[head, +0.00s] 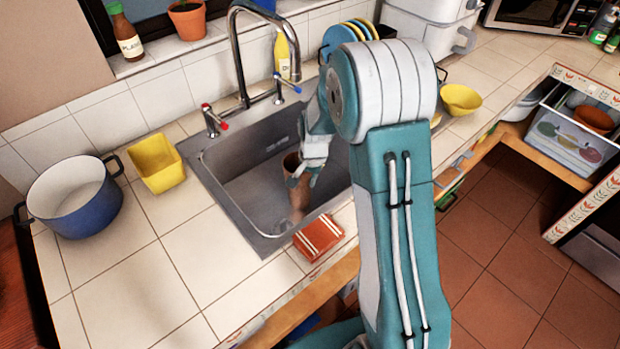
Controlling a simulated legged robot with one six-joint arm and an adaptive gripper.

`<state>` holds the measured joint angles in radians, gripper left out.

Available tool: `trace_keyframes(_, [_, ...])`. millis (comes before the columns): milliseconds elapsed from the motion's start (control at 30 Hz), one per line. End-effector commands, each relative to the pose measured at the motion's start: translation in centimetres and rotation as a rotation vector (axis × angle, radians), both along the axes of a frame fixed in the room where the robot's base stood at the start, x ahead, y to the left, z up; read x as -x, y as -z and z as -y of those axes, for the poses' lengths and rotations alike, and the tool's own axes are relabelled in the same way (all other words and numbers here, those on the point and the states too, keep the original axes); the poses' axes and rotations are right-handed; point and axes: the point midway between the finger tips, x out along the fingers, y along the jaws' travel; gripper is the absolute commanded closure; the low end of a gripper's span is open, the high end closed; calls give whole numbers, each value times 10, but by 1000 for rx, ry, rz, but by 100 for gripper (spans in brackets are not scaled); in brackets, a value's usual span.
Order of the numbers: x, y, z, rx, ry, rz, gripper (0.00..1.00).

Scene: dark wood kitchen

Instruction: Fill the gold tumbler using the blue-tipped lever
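The gold tumbler (291,164), brownish-copper in this light, is upright in the grey sink (250,191), below the faucet's spout. My gripper (304,172) is at the tumbler's right side and partly covers it. The fingers are small and overlap the tumbler, so I cannot tell whether they are closed on it. A brownish patch below the tumbler looks like its reflection in the sink. The blue-tipped lever (288,83) is on the right of the chrome faucet (236,62); the red-tipped lever (212,119) is on the left. No water stream is visible.
A blue pot (86,212) and a yellow square bowl (157,164) stand left of the sink. A red striped cloth (319,236) lies at its front edge. A yellow bottle (282,55) stands behind the blue-tipped lever. Coloured plates (343,38) stand at the back right.

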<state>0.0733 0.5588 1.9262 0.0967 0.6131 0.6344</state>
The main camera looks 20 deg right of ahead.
Motion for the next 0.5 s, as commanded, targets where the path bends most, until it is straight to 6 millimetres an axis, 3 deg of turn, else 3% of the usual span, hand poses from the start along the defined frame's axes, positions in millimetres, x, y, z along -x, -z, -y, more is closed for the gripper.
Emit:
trace_keyframes(267, [-1, 0, 0, 0, 0, 3, 100])
trace_keyframes(400, [0, 1, 0, 0, 0, 1, 57])
trace_keyframes(500, [0, 1, 0, 0, 0, 1, 57])
